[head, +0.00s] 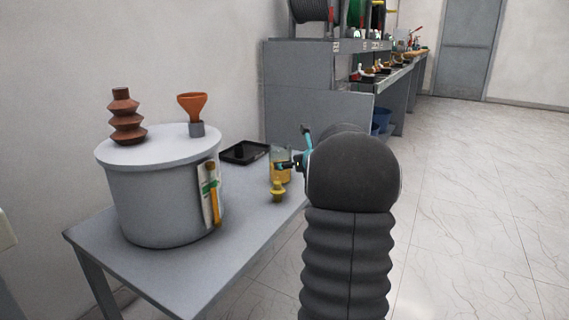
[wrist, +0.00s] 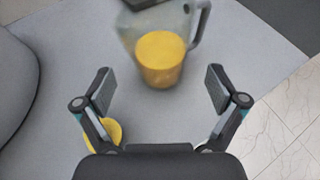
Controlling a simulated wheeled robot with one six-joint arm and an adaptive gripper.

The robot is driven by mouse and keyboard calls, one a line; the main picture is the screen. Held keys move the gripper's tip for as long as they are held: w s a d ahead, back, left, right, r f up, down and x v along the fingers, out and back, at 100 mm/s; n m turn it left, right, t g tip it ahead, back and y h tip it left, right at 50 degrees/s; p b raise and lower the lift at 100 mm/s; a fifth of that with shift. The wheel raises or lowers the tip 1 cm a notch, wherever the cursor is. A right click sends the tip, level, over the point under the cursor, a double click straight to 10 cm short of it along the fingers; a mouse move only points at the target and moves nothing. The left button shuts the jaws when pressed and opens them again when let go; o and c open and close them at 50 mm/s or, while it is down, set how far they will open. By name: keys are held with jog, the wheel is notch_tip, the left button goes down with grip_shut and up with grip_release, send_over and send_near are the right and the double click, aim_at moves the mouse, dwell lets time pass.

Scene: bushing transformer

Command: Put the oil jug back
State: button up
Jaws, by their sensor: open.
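The oil jug (head: 281,168) is clear, with yellow oil in its lower part. It appears to stand upright on the grey table (head: 180,285), near its right edge. In the wrist view the jug (wrist: 160,62) is at the top centre, slightly blurred, with its handle to the right and a dark part at its top cut off by the frame. My gripper (wrist: 160,80) is open, its fingers spread wide, and the jug shows beyond and between the fingertips. In the head view my arm hides most of the gripper.
A small yellow object (head: 277,192) stands near the jug; the left finger partly covers it in the wrist view (wrist: 104,134). A black tray (head: 244,152) lies behind. A grey drum (head: 150,200) carries a brown bushing (head: 126,118) and an orange funnel (head: 193,106).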

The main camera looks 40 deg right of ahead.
jog(key=shift+v, duration=2.3)
